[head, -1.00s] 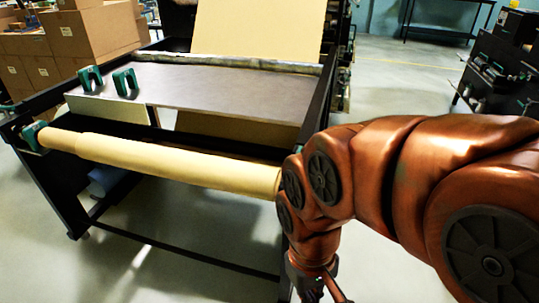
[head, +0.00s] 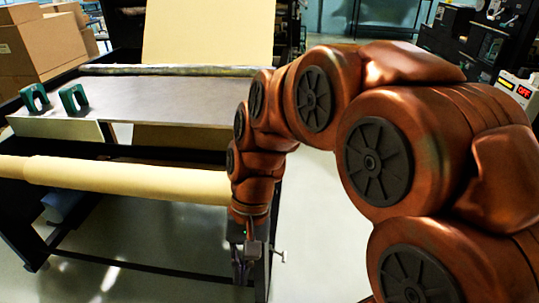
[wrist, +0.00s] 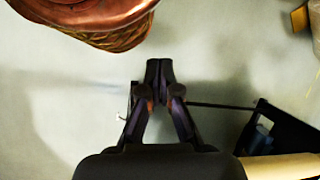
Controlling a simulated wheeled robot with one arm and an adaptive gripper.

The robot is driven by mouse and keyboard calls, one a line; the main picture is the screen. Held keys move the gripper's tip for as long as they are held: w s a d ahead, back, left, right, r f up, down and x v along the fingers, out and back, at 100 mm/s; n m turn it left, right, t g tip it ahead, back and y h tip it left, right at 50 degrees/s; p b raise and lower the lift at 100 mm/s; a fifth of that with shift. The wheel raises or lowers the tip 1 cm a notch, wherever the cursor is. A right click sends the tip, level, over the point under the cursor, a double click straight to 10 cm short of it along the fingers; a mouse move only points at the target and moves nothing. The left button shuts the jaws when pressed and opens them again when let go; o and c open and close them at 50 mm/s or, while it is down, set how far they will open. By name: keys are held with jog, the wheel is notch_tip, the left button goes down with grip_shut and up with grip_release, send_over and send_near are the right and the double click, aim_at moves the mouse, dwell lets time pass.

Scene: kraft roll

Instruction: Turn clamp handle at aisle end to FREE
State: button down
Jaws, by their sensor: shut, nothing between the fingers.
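A small metal T-shaped handle (head: 280,256) sticks out to the right at the right, aisle-side end of the roll stand, low in the head view. It looks like the clamp handle; any FREE marking is too small to read. A small pale piece, perhaps the same handle, shows left of the fingers in the wrist view (wrist: 121,117). My gripper (wrist: 159,68) is shut and empty, pointing down over the floor. In the head view it is dark, just left of the handle and partly hidden; I cannot tell whether they touch.
The kraft roll (head: 130,180) lies across the front of the stand, below a grey table (head: 160,98) with two green grips (head: 74,98). Cardboard boxes (head: 45,45) stand at the back left. The aisle floor (head: 325,200) is clear.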

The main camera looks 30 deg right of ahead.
jog(key=w+d+r+m+t+y+p, duration=0.1)
jog(key=w+d+m+t+y, duration=0.1)
jog(key=w+d+m+y, duration=0.5)
jog(key=w+d+r+m+t+y, duration=0.15)
jog(key=w+d+m, duration=0.35)
jog(key=w, duration=0.7)
jog(key=w+d+f+m+t+p, duration=0.1)
jog(key=d+m+t, duration=0.8)
jog(key=d, duration=1.6)
jog(key=shift+w+d+f, duration=0.35)
jog(key=shift+w+f, duration=0.15)
jog(key=shift+f, duration=0.4)
jog(key=shift+t, duration=0.25)
jog(key=shift+f+p+x, duration=0.1)
jog(key=shift+p+x, duration=1.05)
jog(key=shift+x, duration=2.4)
jog(key=shift+f+p+x, duration=0.15)
jog(key=shift+p+x, duration=0.95)
jog(key=shift+x, duration=2.45)
